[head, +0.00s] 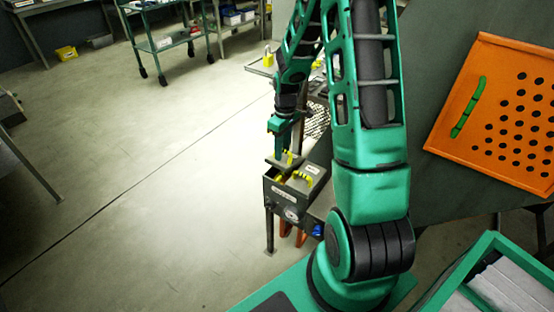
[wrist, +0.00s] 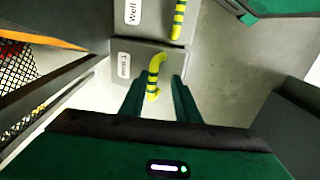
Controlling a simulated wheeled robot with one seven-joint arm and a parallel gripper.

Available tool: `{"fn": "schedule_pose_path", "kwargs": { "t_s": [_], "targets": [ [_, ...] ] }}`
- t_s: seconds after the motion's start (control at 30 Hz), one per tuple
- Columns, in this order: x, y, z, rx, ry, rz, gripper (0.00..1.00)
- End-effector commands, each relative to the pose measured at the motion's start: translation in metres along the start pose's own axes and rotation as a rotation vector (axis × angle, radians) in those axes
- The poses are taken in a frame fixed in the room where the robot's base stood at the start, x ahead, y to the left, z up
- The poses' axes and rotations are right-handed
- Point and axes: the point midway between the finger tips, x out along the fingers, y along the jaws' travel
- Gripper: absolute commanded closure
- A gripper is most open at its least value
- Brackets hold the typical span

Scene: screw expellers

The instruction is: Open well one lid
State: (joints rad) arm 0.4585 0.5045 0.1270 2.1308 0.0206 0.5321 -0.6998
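A dark grey box (head: 280,195) on legs stands below my arm, with two labelled lids on top. The near lid (head: 312,170) lies flat with a yellow-green striped handle (head: 303,177); its label in the wrist view (wrist: 132,12) reads "Well". The other lid (head: 272,160) looks raised or tilted above the box; something yellow shows under it. Its striped handle (wrist: 155,75) lies between my gripper's fingers in the wrist view. My gripper (wrist: 160,85) is open there, with gaps on both sides of the handle. Whether the fingers touch it is hidden in the head view.
An orange perforated panel (head: 470,137) lies on the dark table at right. A green-rimmed crate (head: 440,290) is at lower right. A green trolley (head: 170,40) stands at the back. The floor left of the box is clear.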

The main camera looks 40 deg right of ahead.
Motion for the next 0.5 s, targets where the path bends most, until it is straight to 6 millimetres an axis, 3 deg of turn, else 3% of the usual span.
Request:
{"fn": "schedule_pose_path", "kwargs": {
  "t_s": [0.2,0.5],
  "targets": [
    [0.016,-0.016,0.000,-0.005,-0.001,0.142,0.71],
    [0.027,-0.023,0.000,0.000,0.001,0.244,0.71]
  ]
}}
